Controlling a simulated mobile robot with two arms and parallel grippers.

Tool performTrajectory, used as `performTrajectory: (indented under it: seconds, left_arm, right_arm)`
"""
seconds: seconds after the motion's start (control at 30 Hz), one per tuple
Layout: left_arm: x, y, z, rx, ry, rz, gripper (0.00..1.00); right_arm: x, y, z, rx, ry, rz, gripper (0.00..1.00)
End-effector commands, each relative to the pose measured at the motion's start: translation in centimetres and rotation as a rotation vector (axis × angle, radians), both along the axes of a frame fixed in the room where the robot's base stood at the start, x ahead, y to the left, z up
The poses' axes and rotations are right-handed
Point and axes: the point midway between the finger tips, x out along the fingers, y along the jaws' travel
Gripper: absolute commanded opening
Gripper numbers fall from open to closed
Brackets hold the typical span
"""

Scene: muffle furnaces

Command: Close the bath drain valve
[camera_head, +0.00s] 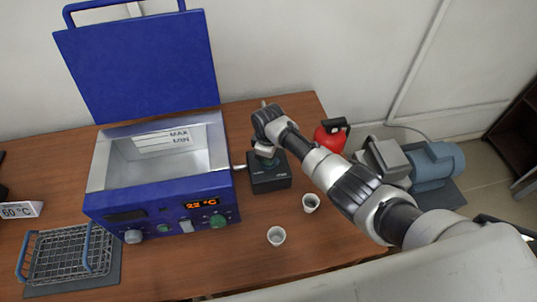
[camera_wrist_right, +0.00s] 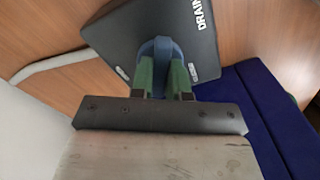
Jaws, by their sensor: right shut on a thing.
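The blue bath (camera_head: 160,204) stands on the table with its lid (camera_head: 140,65) raised and its steel basin open. Its display reads about 22 °C. The drain valve is a black box (camera_head: 270,183) to the right of the bath, and in the right wrist view its top (camera_wrist_right: 118,38) carries the letters "DRAIN". My right gripper (camera_head: 266,158) reaches down to it from above. In the right wrist view its green fingers (camera_wrist_right: 160,75) are shut on the blue valve handle (camera_wrist_right: 158,48), one on each side. The handle is partly hidden by the fingers. My left gripper is not in view.
Two small white cups (camera_head: 276,235) (camera_head: 311,202) stand in front of the valve. A wire basket (camera_head: 70,255) lies at the left. A red can (camera_head: 330,138) and a grey-blue pump (camera_head: 430,163) are at the right. A pale hose (camera_wrist_right: 55,66) meets the valve box.

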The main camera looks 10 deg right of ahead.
Motion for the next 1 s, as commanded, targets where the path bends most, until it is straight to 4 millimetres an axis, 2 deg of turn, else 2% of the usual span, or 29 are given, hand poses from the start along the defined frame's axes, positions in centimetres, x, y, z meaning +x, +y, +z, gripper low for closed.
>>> performTrajectory:
  seconds: [0.5,1.0]
  left_arm:
    - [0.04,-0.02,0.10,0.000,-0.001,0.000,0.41]
    - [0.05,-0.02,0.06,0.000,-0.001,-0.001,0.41]
  right_arm:
    - [0.12,0.02,0.11,0.002,-0.004,0.413,0.00]
    - [0.10,0.06,0.12,0.002,-0.004,0.544,0.00]
